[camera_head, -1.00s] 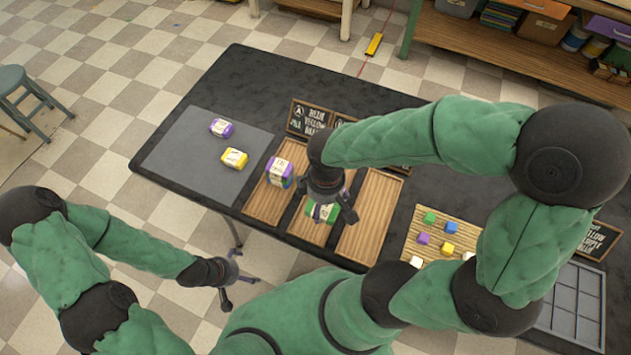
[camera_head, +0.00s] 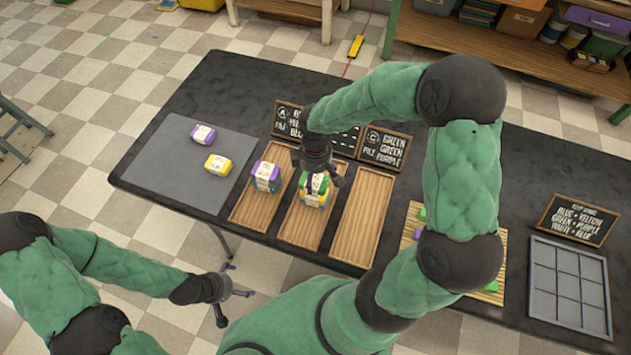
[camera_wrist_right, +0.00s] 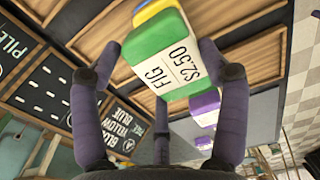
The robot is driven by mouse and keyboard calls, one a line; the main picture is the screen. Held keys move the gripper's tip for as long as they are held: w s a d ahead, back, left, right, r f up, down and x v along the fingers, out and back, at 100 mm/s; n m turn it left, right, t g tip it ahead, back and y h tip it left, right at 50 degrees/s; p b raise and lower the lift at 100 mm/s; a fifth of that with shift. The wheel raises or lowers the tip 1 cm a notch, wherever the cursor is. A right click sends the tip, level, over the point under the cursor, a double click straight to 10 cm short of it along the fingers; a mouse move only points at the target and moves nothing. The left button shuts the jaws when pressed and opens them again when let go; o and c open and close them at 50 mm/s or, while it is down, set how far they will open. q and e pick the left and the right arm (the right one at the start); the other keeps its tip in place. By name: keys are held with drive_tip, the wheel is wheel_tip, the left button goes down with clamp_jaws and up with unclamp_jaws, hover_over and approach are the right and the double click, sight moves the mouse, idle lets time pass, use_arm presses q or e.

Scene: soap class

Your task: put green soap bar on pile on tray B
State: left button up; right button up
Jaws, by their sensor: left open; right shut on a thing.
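The green soap bar (camera_wrist_right: 160,62) with a white FIG $2.50 label is between the fingers of my right gripper (camera_wrist_right: 165,90). In the head view, my right gripper (camera_head: 318,176) is over tray B (camera_head: 298,230), the middle wooden tray. It is shut on the green bar. Yellow and blue soap (camera_head: 317,200) shows right under the green bar, on tray B. I cannot tell whether the green bar touches the pile, as the gripper partly hides it. My left gripper (camera_head: 228,295) is open and empty, off the table's front edge.
Tray A (camera_head: 248,212) at left holds a purple-topped pile (camera_head: 266,176). Tray C (camera_head: 356,228) at right is empty. A grey mat (camera_head: 180,165) holds a purple bar (camera_head: 203,134) and a yellow bar (camera_head: 217,165). Signs (camera_head: 386,148) stand behind the trays.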

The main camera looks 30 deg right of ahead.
sight(315, 177)
drive_tip(key=shift+f+b, duration=0.6)
drive_tip(key=shift+f, duration=0.95)
drive_tip(key=shift+f, duration=0.2)
drive_tip(key=o, duration=1.2)
drive_tip(key=shift+r, duration=0.1)
wheel_tip(315, 177, up, 11)
drive_tip(key=p, duration=0.4)
drive_tip(key=shift+r, duration=0.65)
